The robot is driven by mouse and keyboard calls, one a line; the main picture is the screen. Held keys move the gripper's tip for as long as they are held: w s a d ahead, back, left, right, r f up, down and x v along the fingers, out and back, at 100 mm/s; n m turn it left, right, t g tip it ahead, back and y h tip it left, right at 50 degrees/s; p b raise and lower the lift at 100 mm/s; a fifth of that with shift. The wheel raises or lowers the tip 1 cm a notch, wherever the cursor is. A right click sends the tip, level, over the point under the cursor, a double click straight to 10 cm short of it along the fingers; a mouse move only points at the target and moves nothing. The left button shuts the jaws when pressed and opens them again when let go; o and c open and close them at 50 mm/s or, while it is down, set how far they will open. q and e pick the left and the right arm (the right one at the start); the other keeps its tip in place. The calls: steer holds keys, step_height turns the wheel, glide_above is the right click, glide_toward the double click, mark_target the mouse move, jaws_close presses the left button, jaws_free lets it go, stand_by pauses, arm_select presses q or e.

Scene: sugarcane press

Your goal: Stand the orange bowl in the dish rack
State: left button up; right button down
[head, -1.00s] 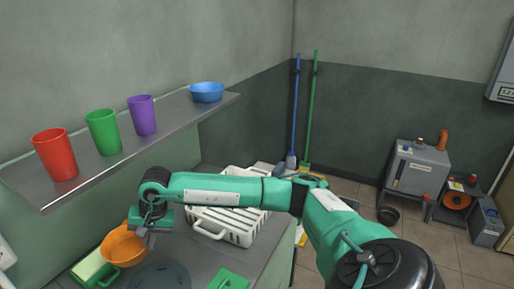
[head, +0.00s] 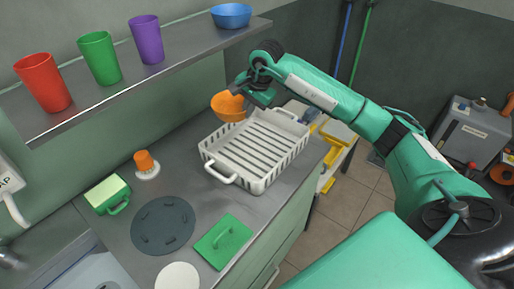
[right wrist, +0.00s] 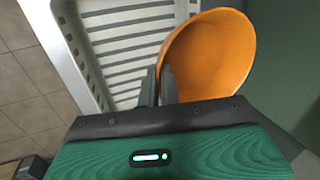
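The orange bowl (head: 230,106) is held by its rim in my right gripper (head: 240,90), at the back left of the dish rack. It is tilted, and its inside faces the camera in the right wrist view (right wrist: 212,55). The gripper's fingers (right wrist: 167,85) are shut on the bowl's rim there. The white slatted dish rack (head: 208,154) stands on the counter and looks empty. The bowl overlaps the rack's back left edge in the head view; I cannot tell whether they touch. My left gripper is not in view.
A shelf (head: 150,79) above the counter holds red, green and purple cups and a blue bowl (head: 231,15). A sink is at front left.

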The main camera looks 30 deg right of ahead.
step_height(320, 180, down, 12)
steer(key=shift+f+p, duration=0.1)
steer(key=shift+p, duration=1.1)
steer(key=shift+f, duration=0.95)
step_height(320, 180, down, 3)
steer(key=shift+f+p, duration=0.15)
steer(key=shift+p, duration=0.35)
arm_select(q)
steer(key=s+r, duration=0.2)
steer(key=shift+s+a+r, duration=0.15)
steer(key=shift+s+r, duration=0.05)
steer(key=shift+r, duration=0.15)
arm_select(e)
steer(key=shift+f, duration=0.1)
steer(key=shift+f, duration=0.1)
steer(key=c, duration=1.6)
jaws_free()
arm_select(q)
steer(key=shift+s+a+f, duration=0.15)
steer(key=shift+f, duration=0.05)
